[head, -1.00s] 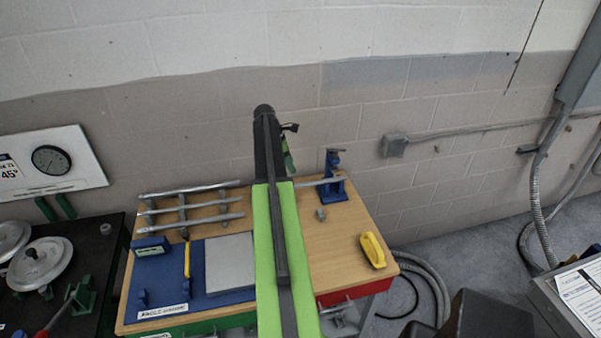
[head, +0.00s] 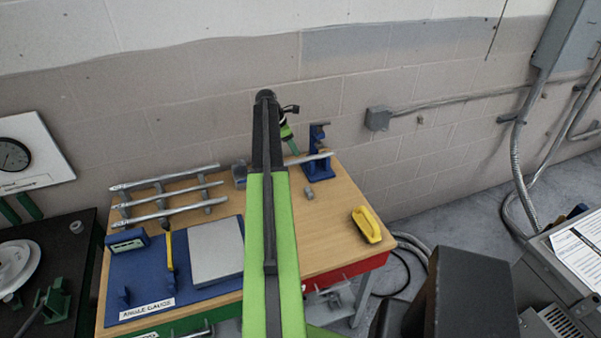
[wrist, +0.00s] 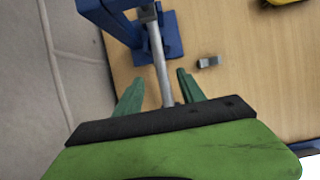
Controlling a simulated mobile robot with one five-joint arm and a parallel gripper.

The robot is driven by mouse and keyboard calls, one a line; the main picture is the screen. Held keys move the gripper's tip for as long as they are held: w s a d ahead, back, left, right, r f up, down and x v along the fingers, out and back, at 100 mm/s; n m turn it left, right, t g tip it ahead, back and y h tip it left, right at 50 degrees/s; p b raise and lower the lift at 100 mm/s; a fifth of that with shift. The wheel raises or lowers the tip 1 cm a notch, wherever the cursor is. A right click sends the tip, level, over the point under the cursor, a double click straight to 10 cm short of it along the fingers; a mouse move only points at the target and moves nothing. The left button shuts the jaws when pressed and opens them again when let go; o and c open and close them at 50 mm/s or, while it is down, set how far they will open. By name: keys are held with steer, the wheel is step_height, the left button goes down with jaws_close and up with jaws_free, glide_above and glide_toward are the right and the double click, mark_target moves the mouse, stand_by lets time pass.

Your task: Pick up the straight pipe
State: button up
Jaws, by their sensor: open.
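A straight grey pipe (head: 308,158) is held at one end by a blue vise (head: 317,171) at the back of the wooden bench. It also shows in the wrist view (wrist: 159,55), running from the blue vise (wrist: 168,38) down between my fingers. My gripper (wrist: 159,79) is open, with one green finger on each side of the pipe and visible gaps to it. The near end of the pipe is hidden behind my gripper's dark palm edge. In the head view, my arm hides part of the bench, and the green fingers show only partly beside the arm's end.
Several grey pipes (head: 165,195) lie on a rack at the bench's back left. A blue angle gauge board (head: 140,275), a yellow handle (head: 366,225) and a small grey block (head: 309,193) are on the bench. The wall (head: 210,110) stands close behind. A grey electrical box is at right.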

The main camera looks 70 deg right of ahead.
mark_target(299, 159)
steer(key=shift+x, duration=0.9)
steer(key=b+x, duration=0.5)
steer(key=shift+a+f, duration=0.15)
steer(key=shift+f, duration=0.05)
steer(key=shift+r, duration=0.2)
jaws_close()
